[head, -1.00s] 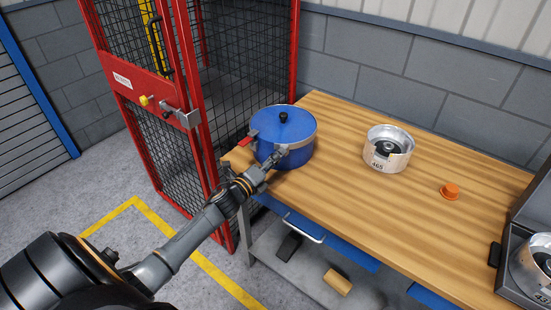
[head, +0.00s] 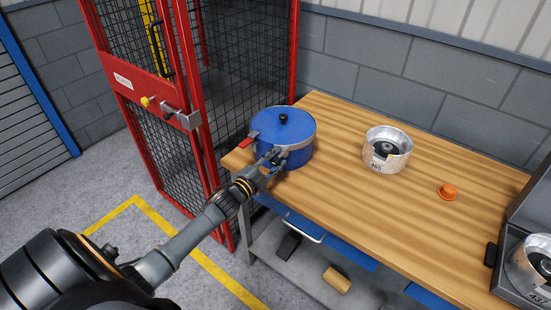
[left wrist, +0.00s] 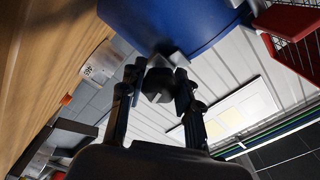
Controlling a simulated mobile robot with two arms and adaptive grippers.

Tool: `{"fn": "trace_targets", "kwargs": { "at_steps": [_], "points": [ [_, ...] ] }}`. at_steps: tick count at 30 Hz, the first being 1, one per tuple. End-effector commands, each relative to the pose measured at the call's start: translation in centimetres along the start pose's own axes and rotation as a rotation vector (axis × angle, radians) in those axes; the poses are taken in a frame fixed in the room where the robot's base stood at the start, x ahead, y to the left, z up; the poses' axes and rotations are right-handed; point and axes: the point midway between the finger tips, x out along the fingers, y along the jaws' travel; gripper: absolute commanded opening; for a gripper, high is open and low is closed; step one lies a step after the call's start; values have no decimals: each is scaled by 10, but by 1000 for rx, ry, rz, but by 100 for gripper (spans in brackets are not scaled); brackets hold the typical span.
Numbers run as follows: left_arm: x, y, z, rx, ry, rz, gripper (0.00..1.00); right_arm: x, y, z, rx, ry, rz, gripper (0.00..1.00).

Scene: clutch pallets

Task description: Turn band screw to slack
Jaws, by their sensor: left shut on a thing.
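A blue drum (head: 285,128) with a flat blue lid and a black knob on top stands at the left end of the wooden bench. A thin metal band runs around it, with a red lever (head: 243,143) at its left. My left gripper (head: 272,158) is at the front of the drum, at the band. In the left wrist view its two fingers are shut on a dark, faceted band screw (left wrist: 158,84) just beside the blue drum wall (left wrist: 175,22). The fingers hide part of the screw. My right gripper is not in view.
A metal canister marked 465 (head: 387,150) and an orange cap (head: 447,191) stand on the bench (head: 345,190). A grey case with another canister (head: 535,263) is at the right. A red mesh cage (head: 190,120) stands close behind and left of the drum.

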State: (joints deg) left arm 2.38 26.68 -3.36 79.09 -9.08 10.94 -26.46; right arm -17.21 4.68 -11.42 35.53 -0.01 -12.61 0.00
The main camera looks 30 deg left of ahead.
Motion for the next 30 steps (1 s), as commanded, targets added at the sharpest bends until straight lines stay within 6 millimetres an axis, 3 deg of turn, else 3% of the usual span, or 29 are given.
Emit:
{"fn": "trace_targets", "kwargs": {
  "at_steps": [30],
  "points": [
    [0, 0, 1, -960, -2, 1, 1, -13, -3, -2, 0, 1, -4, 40]
  ]
}}
